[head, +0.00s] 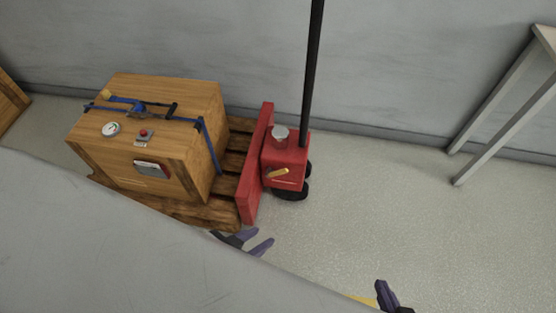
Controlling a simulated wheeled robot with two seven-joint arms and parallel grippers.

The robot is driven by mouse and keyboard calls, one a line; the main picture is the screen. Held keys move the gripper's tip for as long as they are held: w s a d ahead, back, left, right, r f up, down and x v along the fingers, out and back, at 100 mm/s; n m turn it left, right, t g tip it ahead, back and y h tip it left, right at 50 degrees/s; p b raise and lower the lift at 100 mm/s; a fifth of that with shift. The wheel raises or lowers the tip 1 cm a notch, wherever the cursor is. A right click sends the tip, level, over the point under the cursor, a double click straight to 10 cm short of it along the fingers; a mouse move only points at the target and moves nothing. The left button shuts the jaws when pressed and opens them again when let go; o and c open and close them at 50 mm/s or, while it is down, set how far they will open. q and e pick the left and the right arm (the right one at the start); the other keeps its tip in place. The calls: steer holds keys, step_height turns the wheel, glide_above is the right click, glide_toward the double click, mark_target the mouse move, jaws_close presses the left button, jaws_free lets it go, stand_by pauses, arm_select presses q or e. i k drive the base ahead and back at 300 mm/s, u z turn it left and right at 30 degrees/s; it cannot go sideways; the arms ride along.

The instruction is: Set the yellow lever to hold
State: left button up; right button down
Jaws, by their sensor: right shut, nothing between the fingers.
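The yellow lever (277,173) is a short handle on the front of the red pallet jack head (286,158). It lies slightly tilted, its right end higher. Any marks for its positions are too small to read. My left gripper (252,243) is below and slightly left of the lever in the picture, apart from it, with its two dark fingers spread and nothing visible between them. Its arm is hidden by a grey surface in the foreground. My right gripper (388,297) is at the bottom edge, partly cut off, shut and empty, well away from the lever.
A wooden crate (190,155) with blue straps, a gauge and a red button stands on a wooden pallet (195,212). The jack's black pole (312,65) rises behind the lever. A table (500,92) stands right. Floor between jack and table is clear.

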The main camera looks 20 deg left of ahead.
mark_target(269, 173)
steer(key=u, duration=0.75)
steer(key=i, duration=0.95)
steer(key=u, duration=0.2)
